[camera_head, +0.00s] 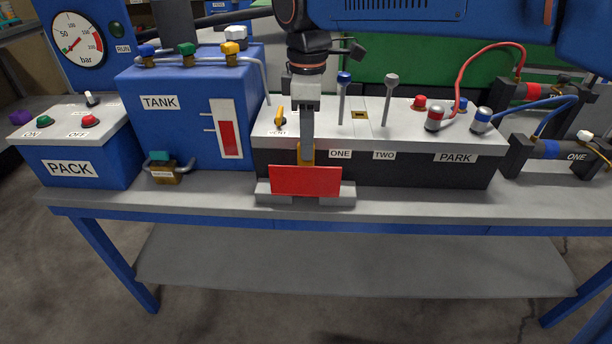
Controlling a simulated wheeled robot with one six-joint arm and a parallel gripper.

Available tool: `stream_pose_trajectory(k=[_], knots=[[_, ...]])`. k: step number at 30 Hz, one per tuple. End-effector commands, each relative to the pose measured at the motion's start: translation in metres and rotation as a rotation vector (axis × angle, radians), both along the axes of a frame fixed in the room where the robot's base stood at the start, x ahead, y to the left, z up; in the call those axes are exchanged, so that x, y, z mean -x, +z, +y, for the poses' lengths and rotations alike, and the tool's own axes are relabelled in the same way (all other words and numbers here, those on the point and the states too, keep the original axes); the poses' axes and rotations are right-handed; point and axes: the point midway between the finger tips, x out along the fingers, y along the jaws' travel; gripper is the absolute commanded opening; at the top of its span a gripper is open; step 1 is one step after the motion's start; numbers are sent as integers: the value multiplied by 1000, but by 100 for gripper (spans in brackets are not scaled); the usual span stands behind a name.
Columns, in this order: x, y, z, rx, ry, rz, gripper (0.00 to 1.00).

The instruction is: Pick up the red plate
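The red plate (305,181) stands upright in a light grey holder (305,198) at the front edge of the blue bench, in front of the dark valve block. My gripper (307,155) comes down from above, right at the top edge of the plate. A yellow piece shows around the fingertips, just behind or above the plate. From this angle I cannot tell whether the fingers are closed on the plate or only beside it. The plate's lower edge sits at the holder.
The block with two levers (388,95) and a yellow VENT handle (280,116) stands close behind. The blue TANK (185,110) and blue PACK box (80,160) are to the left. Red and blue hoses (545,112) are at right. The lower shelf (350,262) is bare.

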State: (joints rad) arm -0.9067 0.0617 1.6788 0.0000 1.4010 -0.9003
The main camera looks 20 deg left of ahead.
Motion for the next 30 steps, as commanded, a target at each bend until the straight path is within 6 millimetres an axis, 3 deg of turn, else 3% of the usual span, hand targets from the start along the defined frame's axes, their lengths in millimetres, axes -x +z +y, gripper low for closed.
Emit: stream_pose_trajectory(k=[11,21,30], knots=[[0,-30,0,1,0,1,25],[0,-70,1,-1,0,0,25],[0,-73,1,-2,0,-1,23]])
